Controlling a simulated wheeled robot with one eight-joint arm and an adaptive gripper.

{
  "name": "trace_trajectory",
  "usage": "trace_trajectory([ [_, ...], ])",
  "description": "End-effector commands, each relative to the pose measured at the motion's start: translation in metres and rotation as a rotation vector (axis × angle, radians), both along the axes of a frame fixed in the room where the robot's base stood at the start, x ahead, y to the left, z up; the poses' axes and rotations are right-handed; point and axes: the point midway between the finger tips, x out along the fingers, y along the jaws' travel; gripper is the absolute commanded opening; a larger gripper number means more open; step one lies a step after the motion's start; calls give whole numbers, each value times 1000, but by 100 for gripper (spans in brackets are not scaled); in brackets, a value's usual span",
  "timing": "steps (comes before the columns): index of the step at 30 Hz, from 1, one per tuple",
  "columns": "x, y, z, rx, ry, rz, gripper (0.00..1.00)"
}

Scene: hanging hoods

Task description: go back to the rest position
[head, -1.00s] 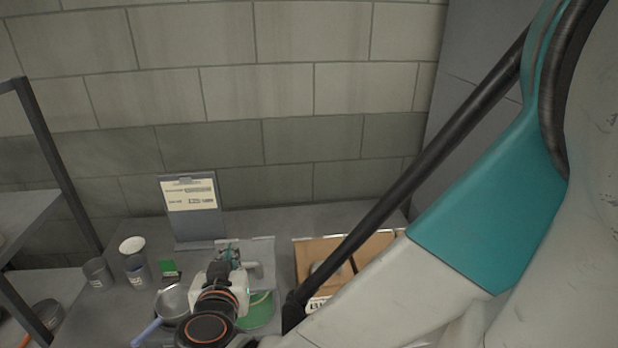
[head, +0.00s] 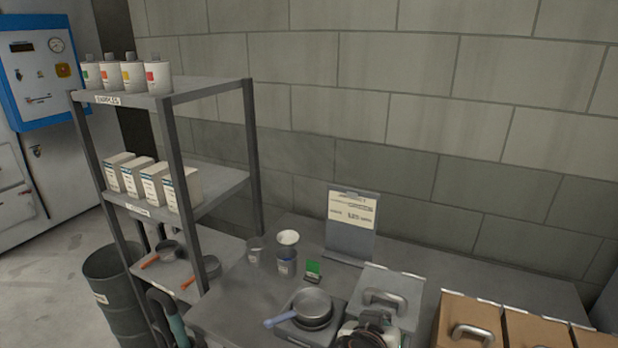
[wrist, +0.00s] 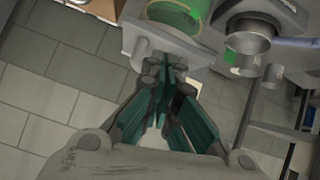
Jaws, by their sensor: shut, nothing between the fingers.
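My gripper (wrist: 167,72) shows in the wrist view, with its teal fingers drawn together and nothing between them. It hangs over or near the worktop edge; the exact gap is hard to tell. In the head view a white and black part of my arm (head: 368,332) shows at the bottom edge, just right of the pan (head: 312,306). My fingers are not clearly seen there.
The worktop (head: 225,310) holds cups (head: 287,262), a sign stand (head: 351,225), a grey lidded box (head: 388,290) and brown boxes (head: 470,318). A shelf rack (head: 170,100) and a dark bin (head: 112,285) stand left. Floor is free at far left.

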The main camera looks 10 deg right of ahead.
Motion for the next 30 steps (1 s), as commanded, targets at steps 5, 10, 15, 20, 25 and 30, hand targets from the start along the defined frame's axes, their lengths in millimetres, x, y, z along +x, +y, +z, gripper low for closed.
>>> trace_trajectory([
  [5,-10,-11,-9,75,200,115,0],
  [10,-21,-9,1,163,286,262,0],
  [15,-29,-6,20,222,283,382,0],
  [20,-32,-3,33,242,264,439,0],
  [25,-33,-3,36,243,259,449,0],
  [30,-33,-3,36,243,259,449,0],
])
